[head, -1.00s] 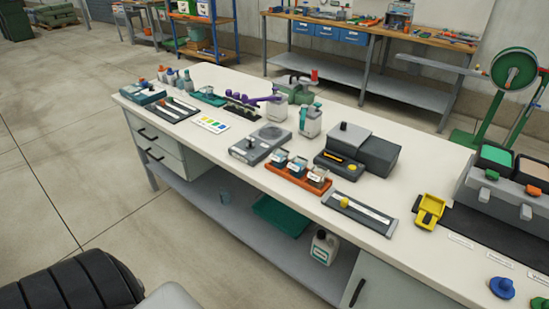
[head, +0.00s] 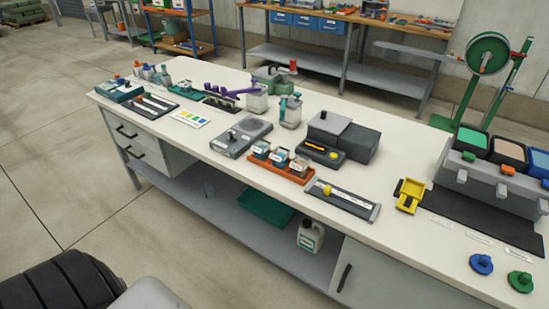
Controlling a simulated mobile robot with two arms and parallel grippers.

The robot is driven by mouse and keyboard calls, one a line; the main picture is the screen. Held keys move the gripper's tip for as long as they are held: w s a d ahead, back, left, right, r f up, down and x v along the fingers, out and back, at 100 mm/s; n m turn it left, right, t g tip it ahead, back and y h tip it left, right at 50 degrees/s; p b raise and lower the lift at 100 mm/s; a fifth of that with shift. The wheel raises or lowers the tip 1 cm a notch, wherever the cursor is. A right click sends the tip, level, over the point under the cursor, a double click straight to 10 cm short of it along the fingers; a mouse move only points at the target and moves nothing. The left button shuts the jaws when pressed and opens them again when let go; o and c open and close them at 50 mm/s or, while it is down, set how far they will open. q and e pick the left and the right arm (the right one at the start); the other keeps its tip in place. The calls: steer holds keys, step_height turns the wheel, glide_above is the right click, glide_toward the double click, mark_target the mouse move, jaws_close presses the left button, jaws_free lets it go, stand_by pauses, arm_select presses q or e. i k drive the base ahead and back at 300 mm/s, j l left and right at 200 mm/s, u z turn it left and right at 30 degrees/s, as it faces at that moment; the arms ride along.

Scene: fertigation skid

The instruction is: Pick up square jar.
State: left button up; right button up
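Small square-looking jars stand in a row in an orange tray (head: 279,174) near the front edge of the bench. The left jar (head: 260,150), the middle jar (head: 279,158) and the right jar (head: 299,166) carry pale labels. The left two look blue-grey and the right one brownish. Two white bottles also stand farther back, one (head: 290,112) with a teal top and one (head: 257,99) beside purple parts. I cannot tell for certain which is the task's square jar.
A grey scale (head: 240,138) sits left of the tray, a dark boxy device (head: 353,143) behind it, and a grey slide fixture (head: 343,201) to its right. A yellow part (head: 409,196) and a grey case (head: 479,178) stand farther right. The lower shelf holds a white jug (head: 310,237).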

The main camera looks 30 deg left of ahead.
mark_target(300, 167)
steer(key=i+l, duration=0.15)
steer(key=l, duration=0.2)
steer(key=i+l, duration=0.15)
steer(key=l, duration=0.2)
steer(key=i+l, duration=0.15)
steer(key=l, duration=0.2)
steer(key=i+l, duration=0.15)
steer(key=l, duration=0.2)
steer(key=i+l, duration=0.15)
steer(key=l, duration=0.2)
steer(key=u, duration=1.8)
